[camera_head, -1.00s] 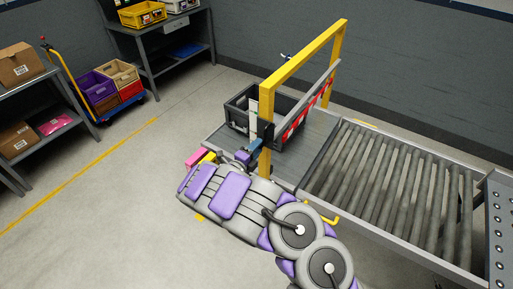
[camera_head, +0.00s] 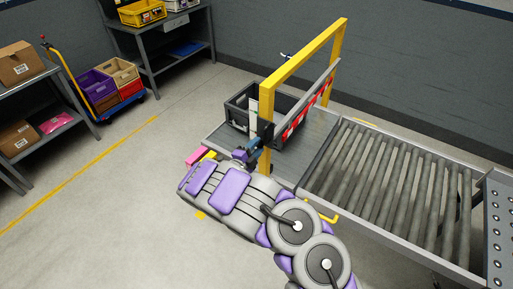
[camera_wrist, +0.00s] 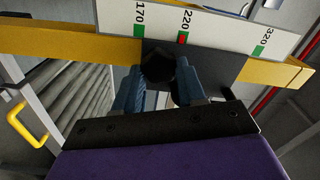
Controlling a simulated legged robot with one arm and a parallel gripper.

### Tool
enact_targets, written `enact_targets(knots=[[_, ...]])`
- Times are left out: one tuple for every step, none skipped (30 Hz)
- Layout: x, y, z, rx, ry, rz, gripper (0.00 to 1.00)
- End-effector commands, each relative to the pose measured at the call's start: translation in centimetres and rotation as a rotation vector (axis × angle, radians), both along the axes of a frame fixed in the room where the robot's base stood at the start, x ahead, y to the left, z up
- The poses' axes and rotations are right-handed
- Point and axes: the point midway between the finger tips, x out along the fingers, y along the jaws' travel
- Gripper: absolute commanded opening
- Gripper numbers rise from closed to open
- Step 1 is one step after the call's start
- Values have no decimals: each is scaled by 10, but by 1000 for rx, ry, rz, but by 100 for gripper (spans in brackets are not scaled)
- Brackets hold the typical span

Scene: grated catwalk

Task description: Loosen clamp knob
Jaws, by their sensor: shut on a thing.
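The black clamp knob (camera_wrist: 158,66) shows in the wrist view, in front of a dark clamp plate (camera_wrist: 222,62) on a yellow bar. My gripper (camera_wrist: 158,76) has blue fingers on either side of the knob and is shut on it. In the head view my gripper (camera_head: 252,148) reaches the dark clamp (camera_head: 266,131) on the near yellow post. The knob itself is hard to make out there. A white scale (camera_wrist: 210,22) marked 170, 220 and 320 lies beside the clamp, with a red mark near 220.
The yellow frame (camera_head: 300,60) stands over the conveyor and carries a red-and-white striped bar (camera_head: 298,119). A black crate (camera_head: 238,112) sits behind the near post. Rollers (camera_head: 390,175) run to the right. The floor (camera_head: 100,220) at left is clear.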

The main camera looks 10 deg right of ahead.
Motion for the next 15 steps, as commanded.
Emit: enact_targets(knots=[[1, 4, 0, 1, -1, 9, 9], [1, 4, 0, 1, -1, 9, 9], [1, 4, 0, 1, -1, 9, 9], [1, 4, 0, 1, -1, 9, 9], [1, 4, 0, 2, -1, 9, 42], [1, 4, 0, 2, -1, 9, 46], [1, 3, 0, 2, -1, 8, 48], [1, 3, 0, 2, -1, 7, 51], [1, 3, 0, 2, -1, 6, 55], [0, 2, 1, 1, -2, 5, 58], [0, 2, 1, 1, -2, 5, 61], [-1, 2, 1, 2, -2, 4, 65], [-1, 2, 1, 2, -3, 3, 65], [-1, 1, 1, 2, -3, 3, 65], [-1, 1, 2, 2, -3, 3, 65]])
